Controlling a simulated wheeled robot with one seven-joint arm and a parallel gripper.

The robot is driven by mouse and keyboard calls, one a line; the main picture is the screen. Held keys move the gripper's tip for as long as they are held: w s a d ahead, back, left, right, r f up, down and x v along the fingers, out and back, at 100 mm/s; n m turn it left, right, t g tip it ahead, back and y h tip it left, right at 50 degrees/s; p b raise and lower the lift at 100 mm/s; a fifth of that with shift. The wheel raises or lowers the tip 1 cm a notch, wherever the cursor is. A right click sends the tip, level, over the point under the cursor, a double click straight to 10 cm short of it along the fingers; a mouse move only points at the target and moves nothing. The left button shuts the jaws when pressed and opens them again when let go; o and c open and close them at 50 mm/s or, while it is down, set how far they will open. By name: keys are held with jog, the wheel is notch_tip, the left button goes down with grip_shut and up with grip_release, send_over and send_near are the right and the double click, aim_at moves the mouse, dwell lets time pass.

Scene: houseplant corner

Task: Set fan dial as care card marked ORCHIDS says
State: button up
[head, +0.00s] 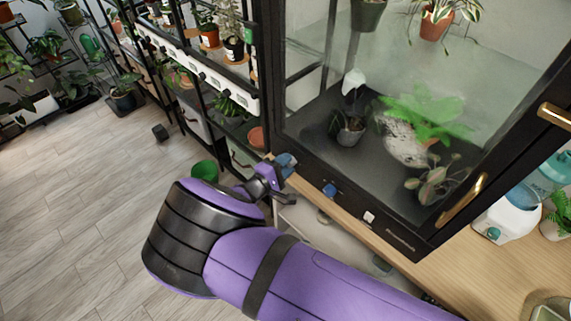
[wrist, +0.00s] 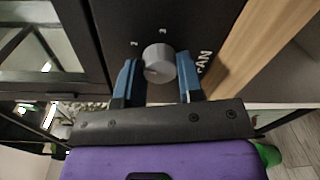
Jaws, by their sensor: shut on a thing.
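The fan dial (wrist: 159,62) is a round grey knob on a black panel in the wrist view. White figures 2 and 3 show around its far side, and the word FAN is printed to its right. The direction of the dial's pointer is not clear. My gripper (wrist: 157,80) has its two blue fingers on either side of the dial, shut on it. In the head view my gripper (head: 284,167) is at the left end of the cabinet's front panel, and the dial is mostly hidden there. I cannot make out a care card marked ORCHIDS.
The glass plant cabinet (head: 345,205) has a blue knob (head: 330,190) and a white knob (head: 369,217) further right on its panel. A wooden counter (head: 440,272) runs along its front. Shelves of plants stand left. A green pot (head: 205,171) is behind my arm. The floor is open left.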

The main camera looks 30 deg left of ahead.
jog(key=shift+s+f+m, duration=0.1)
jog(key=shift+m, duration=1)
jog(key=o, duration=0.9)
jog(key=v, duration=1)
jog(key=shift+s, duration=0.4)
jog(key=shift+a, duration=0.1)
